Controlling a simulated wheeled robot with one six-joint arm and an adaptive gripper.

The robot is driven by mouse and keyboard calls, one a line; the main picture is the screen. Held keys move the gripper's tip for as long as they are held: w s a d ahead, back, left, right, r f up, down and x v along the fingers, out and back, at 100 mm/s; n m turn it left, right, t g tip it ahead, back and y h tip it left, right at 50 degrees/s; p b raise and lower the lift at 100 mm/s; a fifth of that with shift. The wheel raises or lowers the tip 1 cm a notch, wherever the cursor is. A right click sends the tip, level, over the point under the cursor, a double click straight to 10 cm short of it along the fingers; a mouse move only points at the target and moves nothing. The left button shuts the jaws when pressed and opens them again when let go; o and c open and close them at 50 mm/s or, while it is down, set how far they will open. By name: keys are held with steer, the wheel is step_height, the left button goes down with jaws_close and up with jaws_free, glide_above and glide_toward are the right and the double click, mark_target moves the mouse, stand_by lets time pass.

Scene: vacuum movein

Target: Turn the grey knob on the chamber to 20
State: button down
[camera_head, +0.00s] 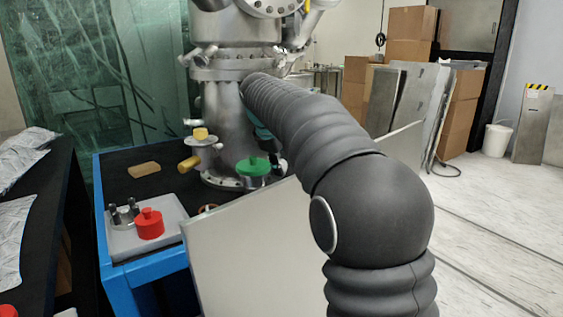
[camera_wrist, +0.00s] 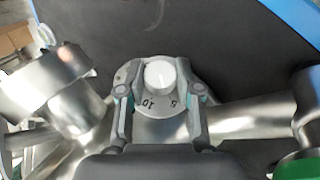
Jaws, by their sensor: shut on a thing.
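The light grey knob (camera_wrist: 159,75) sits on a round metal dial plate (camera_wrist: 158,112) in the wrist view. The marks 10 and 5 show on the plate's near side, and a faint line runs on the knob's face. I cannot tell its exact setting. My gripper (camera_wrist: 160,76) has a finger on each side of the knob and is shut on it. Metal tubes of the chamber reach out on both sides. In the head view the steel chamber (camera_head: 222,125) stands on the table. My arm reaches behind it, hiding the gripper and grey knob.
A grey tray (camera_head: 125,243) with a red-knobbed piece (camera_head: 150,223) lies on the blue-framed table (camera_head: 118,290). A pale panel (camera_head: 245,255) stands in front.

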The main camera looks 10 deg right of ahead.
steer(key=c, duration=0.8)
jaws_free()
steer(key=shift+o, duration=0.2)
steer(key=v, duration=0.7)
steer(key=shift+r, duration=0.25)
steer(key=shift+s+a, duration=0.1)
